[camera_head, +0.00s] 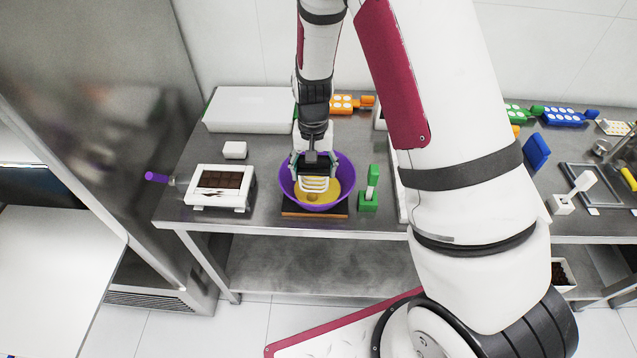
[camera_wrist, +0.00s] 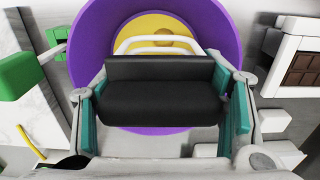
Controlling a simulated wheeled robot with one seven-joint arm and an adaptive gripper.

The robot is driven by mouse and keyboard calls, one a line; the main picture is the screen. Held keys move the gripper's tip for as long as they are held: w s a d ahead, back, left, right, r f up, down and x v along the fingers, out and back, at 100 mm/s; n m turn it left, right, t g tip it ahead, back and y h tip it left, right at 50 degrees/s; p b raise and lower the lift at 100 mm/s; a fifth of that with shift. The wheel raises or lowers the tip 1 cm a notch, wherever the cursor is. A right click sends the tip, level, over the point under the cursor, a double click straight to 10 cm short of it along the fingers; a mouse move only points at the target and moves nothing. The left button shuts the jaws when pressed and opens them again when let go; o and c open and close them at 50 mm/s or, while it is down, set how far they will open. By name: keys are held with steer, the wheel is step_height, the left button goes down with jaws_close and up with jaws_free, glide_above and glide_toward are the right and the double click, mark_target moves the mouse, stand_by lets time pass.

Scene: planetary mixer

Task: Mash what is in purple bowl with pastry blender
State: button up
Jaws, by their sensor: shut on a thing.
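The purple bowl (camera_head: 289,187) stands on a brown board on the steel table, with a yellow mass (camera_head: 328,194) inside. My gripper (camera_head: 315,167) is over the bowl, pointing down, shut on the black handle of the pastry blender (camera_head: 315,184). The pale wires of the blender hang below the handle, inside the bowl's outline, in front of the yellow mass. Whether they touch it I cannot tell. In the wrist view the black handle (camera_wrist: 160,88) lies between the fingers, and the purple bowl (camera_wrist: 228,45) with the yellow mass shows behind it.
A white box with chocolate (camera_head: 220,181) stands left of the bowl, with a small white block (camera_head: 234,150) behind it. A green stand (camera_head: 369,198) is close on the right. A long white box (camera_head: 250,108) lies at the back. My arm hides part of the table.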

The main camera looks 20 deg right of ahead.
steer(key=shift+f, duration=0.1)
steer(key=shift+f+b, duration=0.45)
steer(key=shift+f, duration=1.45)
stand_by(0.8)
steer(key=shift+r+p, duration=0.6)
steer(key=shift+r, duration=1.1)
steer(key=shift+r+p, duration=0.8)
steer(key=shift+r, duration=2.8)
